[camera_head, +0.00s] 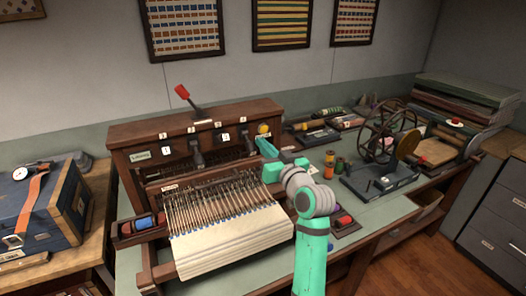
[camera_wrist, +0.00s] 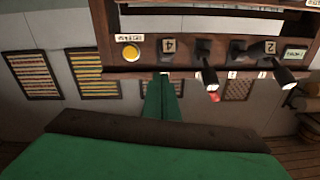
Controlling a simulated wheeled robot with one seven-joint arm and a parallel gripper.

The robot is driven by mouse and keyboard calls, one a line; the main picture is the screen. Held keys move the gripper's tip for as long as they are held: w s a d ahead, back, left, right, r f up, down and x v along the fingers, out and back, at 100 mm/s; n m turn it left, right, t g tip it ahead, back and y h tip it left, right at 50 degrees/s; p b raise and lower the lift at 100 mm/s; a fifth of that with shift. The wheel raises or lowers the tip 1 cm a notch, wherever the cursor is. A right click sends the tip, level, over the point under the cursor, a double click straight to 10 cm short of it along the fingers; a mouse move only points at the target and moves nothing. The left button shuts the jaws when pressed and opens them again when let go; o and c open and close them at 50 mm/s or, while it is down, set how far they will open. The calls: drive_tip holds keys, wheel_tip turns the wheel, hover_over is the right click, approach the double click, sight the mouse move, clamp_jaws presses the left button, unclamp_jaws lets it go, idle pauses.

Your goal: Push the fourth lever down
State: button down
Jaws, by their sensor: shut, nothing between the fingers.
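The lever box (camera_head: 125,133) is a dark wooden unit with numbered tags on its front and top. One lever with a red handle (camera_head: 181,91) stands up and tilts left. Dark levers hang down on the front, at the left (camera_head: 196,152) and right (camera_head: 243,133). I cannot make out a separate fourth lever.
The loom's threaded frame (camera_head: 225,205) and white cloth (camera_head: 230,240) lie in front of the box. Thread spools (camera_head: 339,166) and a winding wheel (camera_head: 390,130) stand on the table to the right. A blue case (camera_head: 40,205) is at the left.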

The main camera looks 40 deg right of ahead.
drive_tip(key=f+v, duration=0.1)
drive_tip(key=v, duration=0.8)
drive_tip(key=shift+s+a+f, duration=0.2)
drive_tip(key=shift+s+f, duration=0.1)
drive_tip(key=shift+f, duration=0.1)
drive_tip(key=shift+w+a, duration=0.1)
drive_tip(key=shift+w, duration=0.1)
drive_tip(key=shift+s, duration=0.15)
